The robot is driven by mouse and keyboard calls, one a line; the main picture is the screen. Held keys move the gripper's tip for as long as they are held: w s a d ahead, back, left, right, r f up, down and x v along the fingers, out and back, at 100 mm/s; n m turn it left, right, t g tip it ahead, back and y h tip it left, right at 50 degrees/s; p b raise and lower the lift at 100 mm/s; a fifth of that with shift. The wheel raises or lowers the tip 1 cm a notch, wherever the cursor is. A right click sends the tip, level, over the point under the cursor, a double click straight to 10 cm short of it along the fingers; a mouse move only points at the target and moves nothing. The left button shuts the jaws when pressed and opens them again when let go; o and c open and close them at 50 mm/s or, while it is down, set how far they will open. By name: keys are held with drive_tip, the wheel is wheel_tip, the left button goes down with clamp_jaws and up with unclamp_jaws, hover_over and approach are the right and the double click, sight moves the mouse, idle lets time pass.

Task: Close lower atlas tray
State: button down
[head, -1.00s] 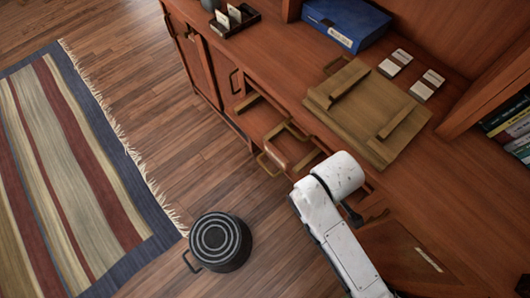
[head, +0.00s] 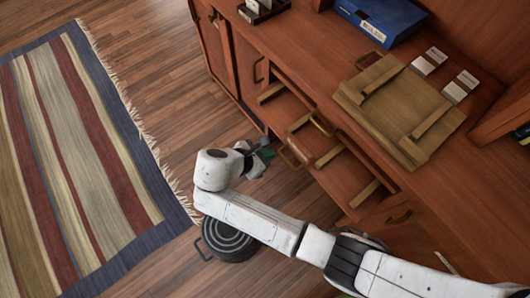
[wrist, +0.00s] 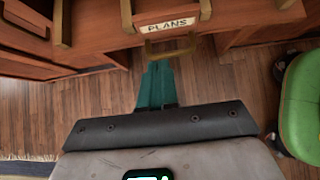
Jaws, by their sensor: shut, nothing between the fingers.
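The wooden cabinet has pulled-out trays in its front, with brass handles. A low brass handle (head: 290,157) sticks out in the head view, with another handle (head: 320,122) above it. In the wrist view a tray front (wrist: 168,25) carries a label reading PLANS, with a brass handle (wrist: 172,49) under it. I cannot read which tray is the lower atlas tray. My gripper (head: 268,153) is shut and empty, just left of the low handle. Its teal fingers (wrist: 158,68) point towards the PLANS handle, seemingly a little short of it.
A wooden stand (head: 400,105), a blue box (head: 378,20) and white cards (head: 430,62) lie on the cabinet top. A round black ribbed object (head: 228,240) stands on the floor behind my arm. A striped rug (head: 75,150) lies left. A green seat (wrist: 304,105) is at right in the wrist view.

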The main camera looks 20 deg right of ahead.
sight(295, 145)
drive_tip(key=x, duration=0.2)
drive_tip(key=d+r+x, duration=0.1)
drive_tip(key=x, duration=0.5)
drive_tip(key=shift+w+d+r, duration=0.15)
drive_tip(key=shift+d, duration=0.1)
drive_tip(key=shift+w+d, duration=0.2)
drive_tip(key=shift+d, duration=0.35)
drive_tip(key=w+d, duration=0.1)
drive_tip(key=d, duration=0.1)
drive_tip(key=d+p, duration=0.1)
drive_tip(key=d, duration=0.2)
drive_tip(key=w+d+p, duration=0.1)
drive_tip(key=d, duration=0.2)
drive_tip(key=shift+w, duration=0.3)
drive_tip(key=shift+a, duration=0.1)
